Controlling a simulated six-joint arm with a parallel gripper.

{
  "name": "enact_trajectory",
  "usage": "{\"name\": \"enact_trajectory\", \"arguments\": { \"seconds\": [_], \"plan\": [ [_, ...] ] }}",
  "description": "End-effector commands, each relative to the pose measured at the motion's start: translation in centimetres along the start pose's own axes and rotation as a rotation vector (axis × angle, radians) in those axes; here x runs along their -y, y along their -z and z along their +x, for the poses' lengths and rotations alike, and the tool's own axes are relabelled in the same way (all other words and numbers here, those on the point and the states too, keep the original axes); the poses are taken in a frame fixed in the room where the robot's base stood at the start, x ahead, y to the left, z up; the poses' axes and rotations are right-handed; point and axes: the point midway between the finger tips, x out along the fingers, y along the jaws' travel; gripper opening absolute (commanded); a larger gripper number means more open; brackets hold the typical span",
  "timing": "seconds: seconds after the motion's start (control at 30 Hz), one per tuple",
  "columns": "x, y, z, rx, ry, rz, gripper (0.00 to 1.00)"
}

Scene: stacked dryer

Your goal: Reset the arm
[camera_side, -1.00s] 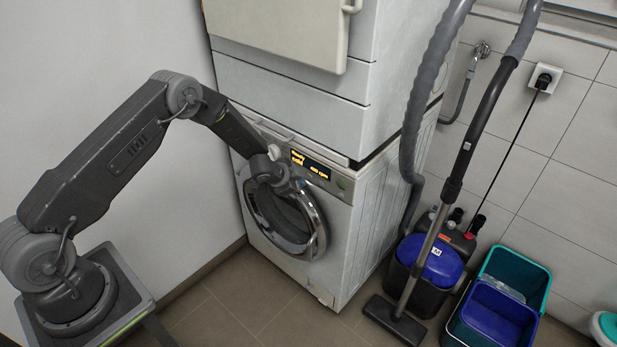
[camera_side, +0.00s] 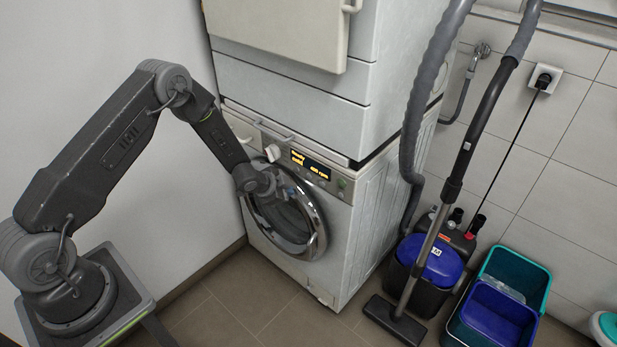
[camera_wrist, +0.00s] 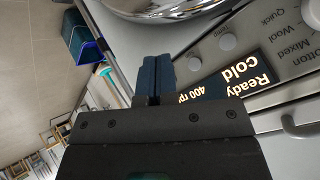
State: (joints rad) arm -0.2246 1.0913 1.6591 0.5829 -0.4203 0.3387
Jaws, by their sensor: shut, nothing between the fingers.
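My gripper (camera_wrist: 153,75) shows in the wrist view with its two dark blue fingers together and nothing between them. In the side view my gripper (camera_side: 284,190) is in front of the upper left part of the washing machine's round door (camera_side: 318,236). The door looks closed. The machine's control panel (camera_side: 300,165) is above my gripper; its lit display (camera_wrist: 237,77) reads "Ready", "cold" and "400 rpm" in the wrist view. I cannot tell whether the fingers touch the machine.
A dryer (camera_side: 290,85) is stacked on the washer. At right stand a vacuum cleaner (camera_side: 425,285) with its hose (camera_side: 413,120) and tube, and teal and blue bins (camera_side: 515,275). The floor (camera_side: 235,310) in front of the washer is clear.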

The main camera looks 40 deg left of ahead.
Motion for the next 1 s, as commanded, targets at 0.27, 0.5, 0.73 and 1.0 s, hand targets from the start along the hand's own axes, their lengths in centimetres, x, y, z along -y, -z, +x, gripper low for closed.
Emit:
{"name": "enact_trajectory", "arguments": {
  "seconds": [0.27,0.5,0.73,1.0],
  "plan": [
    [0.0,0.0,0.0,0.0,0.0,0.0,0.0],
    [2.5,3.1,-3.2,0.032,0.034,-0.032,0.0],
    [5.7,8.8,-12.6,0.12,0.091,-0.149,0.0],
    [5.5,12.8,-25.0,0.195,0.121,-0.322,0.0]
  ]
}}
